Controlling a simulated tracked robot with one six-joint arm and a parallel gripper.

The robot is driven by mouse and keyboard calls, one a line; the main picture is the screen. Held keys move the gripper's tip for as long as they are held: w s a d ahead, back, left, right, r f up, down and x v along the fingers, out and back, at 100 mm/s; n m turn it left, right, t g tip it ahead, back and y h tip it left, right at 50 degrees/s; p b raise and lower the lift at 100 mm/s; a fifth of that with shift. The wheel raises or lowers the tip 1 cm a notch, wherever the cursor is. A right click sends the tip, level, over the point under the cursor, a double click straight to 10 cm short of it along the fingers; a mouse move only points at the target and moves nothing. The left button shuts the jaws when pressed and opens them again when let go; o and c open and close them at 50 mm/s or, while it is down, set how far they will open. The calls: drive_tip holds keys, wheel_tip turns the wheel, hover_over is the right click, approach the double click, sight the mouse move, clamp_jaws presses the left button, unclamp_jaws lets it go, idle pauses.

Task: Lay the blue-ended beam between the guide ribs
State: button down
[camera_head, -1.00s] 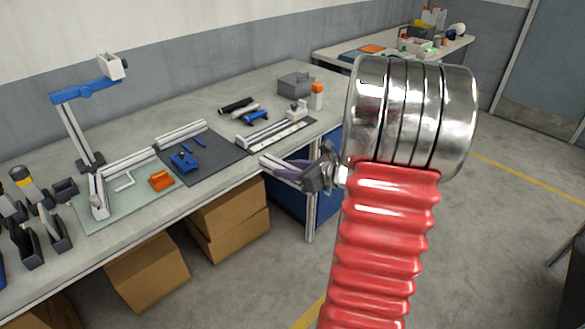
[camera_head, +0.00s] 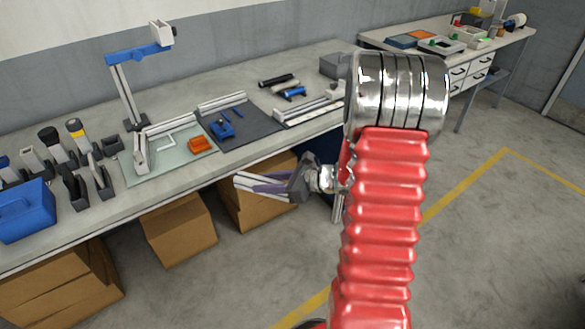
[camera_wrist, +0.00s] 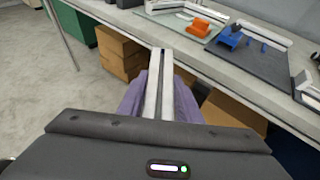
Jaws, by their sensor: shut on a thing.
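My gripper (camera_head: 243,184), with purple fingers, is shut on a pale grey slotted beam (camera_wrist: 153,88). In the wrist view the beam runs lengthwise between the fingers and sticks out past their tips. The gripper is in front of the workbench (camera_head: 70,215), over the boxes, clear of the top. Pale rails stand along the edges of a greenish plate (camera_head: 165,168) and a dark mat (camera_head: 250,135) on the bench. I cannot tell which parts are the guide ribs.
An orange block (camera_head: 201,145) lies on the plate and a blue part (camera_head: 221,129) on the mat. A blue-and-grey stand (camera_head: 128,85) rises behind them. Dark holders and a blue box (camera_head: 25,210) are at left. Cardboard boxes (camera_head: 178,230) sit below the bench.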

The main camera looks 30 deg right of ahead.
drive_tip(key=a+f+n+g+y, duration=0.1)
drive_tip(key=a+f+n, duration=0.1)
drive_tip(key=a, duration=0.5)
drive_tip(key=a+f+n+g+y, duration=0.1)
drive_tip(key=a+f, duration=0.3)
drive_tip(key=a, duration=0.4)
drive_tip(key=shift+a+f+n+g+y, duration=0.3)
drive_tip(key=shift+n+g+y, duration=0.1)
drive_tip(key=shift+g+y, duration=0.2)
drive_tip(key=shift+w+d, duration=0.1)
